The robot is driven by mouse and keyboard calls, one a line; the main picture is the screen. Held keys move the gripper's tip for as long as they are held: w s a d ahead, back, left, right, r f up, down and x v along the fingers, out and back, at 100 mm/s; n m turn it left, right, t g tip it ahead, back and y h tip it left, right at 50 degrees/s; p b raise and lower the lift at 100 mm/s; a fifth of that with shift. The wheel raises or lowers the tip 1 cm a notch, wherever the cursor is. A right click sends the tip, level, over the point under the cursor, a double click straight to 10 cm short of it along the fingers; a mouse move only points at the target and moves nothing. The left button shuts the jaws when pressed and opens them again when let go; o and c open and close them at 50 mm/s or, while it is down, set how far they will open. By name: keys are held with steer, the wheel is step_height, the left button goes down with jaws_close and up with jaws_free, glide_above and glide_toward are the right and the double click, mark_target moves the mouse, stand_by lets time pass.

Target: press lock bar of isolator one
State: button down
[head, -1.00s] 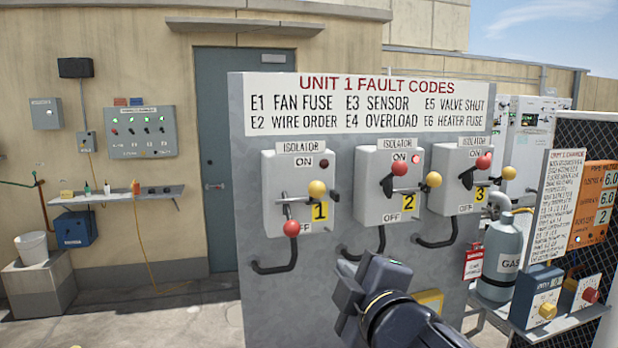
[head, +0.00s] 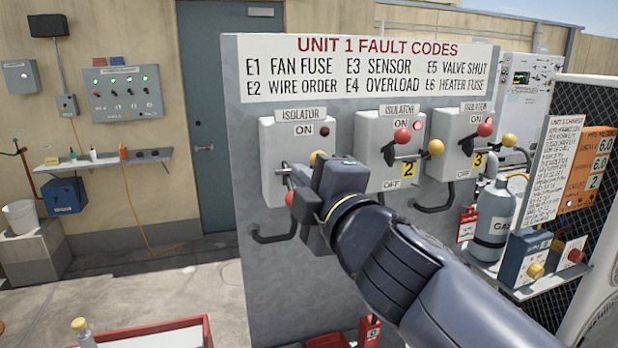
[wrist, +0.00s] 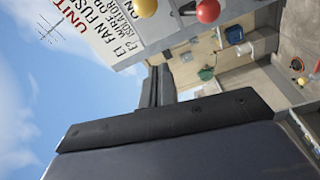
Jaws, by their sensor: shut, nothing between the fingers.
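Isolator one (head: 270,160) is the leftmost grey box on the panel. Its yellow-knobbed bar (head: 318,157) is partly hidden behind my gripper (head: 316,205). Its red-knobbed handle (head: 290,199) points down, toward the OFF end, and its lamp is dark. My gripper is shut and empty, in front of the box's lower right, covering the number label. In the wrist view a yellow knob (wrist: 146,7) and a red knob (wrist: 208,10) lie at the top edge, beyond the closed fingers (wrist: 155,86). I cannot tell whether the fingers touch the bar.
Isolator two (head: 388,155) and isolator three (head: 455,145) stand to the right, red handles raised and a red lamp lit on two. A gas cylinder (head: 492,225) is further right. A red-rimmed tray (head: 208,332) is at the lower left. Open floor lies left of the panel.

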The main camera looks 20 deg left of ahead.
steer(key=f+x, duration=0.1)
steer(key=x, duration=0.7)
steer(key=w+d, duration=0.1)
steer(key=w+d+p, duration=0.1)
steer(key=d, duration=0.1)
steer(key=shift+d, duration=0.2)
steer(key=w+d+p, duration=0.1)
steer(key=w+d, duration=0.1)
steer(key=d, duration=0.1)
steer(key=shift+w, duration=0.3)
steer(key=shift+r, duration=0.1)
